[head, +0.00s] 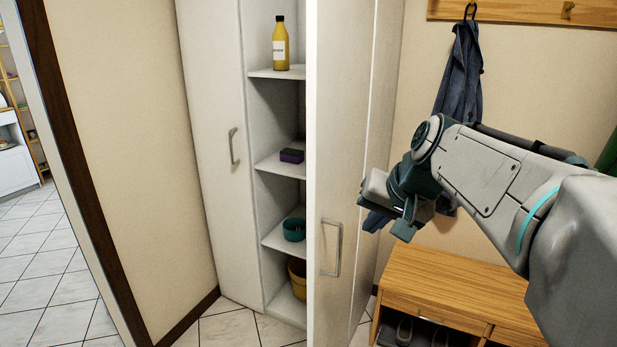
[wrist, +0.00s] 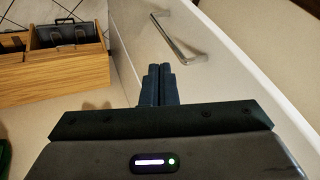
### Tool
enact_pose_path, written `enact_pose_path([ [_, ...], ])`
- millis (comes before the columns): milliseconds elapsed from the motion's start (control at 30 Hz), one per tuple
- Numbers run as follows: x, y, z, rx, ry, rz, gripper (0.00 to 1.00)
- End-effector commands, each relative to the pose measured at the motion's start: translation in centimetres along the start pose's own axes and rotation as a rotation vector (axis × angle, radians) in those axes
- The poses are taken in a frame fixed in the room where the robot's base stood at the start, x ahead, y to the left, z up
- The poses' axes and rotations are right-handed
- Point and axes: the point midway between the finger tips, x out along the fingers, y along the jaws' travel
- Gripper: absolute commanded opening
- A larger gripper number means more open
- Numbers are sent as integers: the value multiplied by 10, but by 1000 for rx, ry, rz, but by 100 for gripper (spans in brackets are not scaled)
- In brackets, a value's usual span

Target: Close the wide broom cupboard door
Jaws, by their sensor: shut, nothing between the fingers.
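The wide broom cupboard door (head: 345,130) is white and stands open, swung out towards me, with its outer face to the right. Its bar handle (head: 331,248) is low near the free edge. The handle also shows in the wrist view (wrist: 180,38), beyond my fingers. The cupboard's shelves (head: 280,160) show to the left of the door. My gripper (head: 372,222) is on the outer-face side, right of the handle. In the wrist view its dark fingers (wrist: 157,85) are together and empty, close to the door face. I cannot tell whether they touch it.
The narrow cupboard door (head: 215,150) on the left is shut. A wooden bench (head: 450,285) and a hanging blue garment (head: 460,70) are on the right.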

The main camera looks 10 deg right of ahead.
Motion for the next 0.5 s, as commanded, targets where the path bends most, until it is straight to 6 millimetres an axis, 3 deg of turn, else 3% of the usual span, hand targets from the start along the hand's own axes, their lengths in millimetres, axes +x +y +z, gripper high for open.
enact_pose_path([
  [33, -23, -8, -17, 14, 19, -11, 0],
  [200, -48, -17, -40, 39, 55, -39, 0],
  [367, -46, -20, -44, 42, 61, -48, 0],
  [500, -27, -22, -43, 40, 57, -48, 0],
])
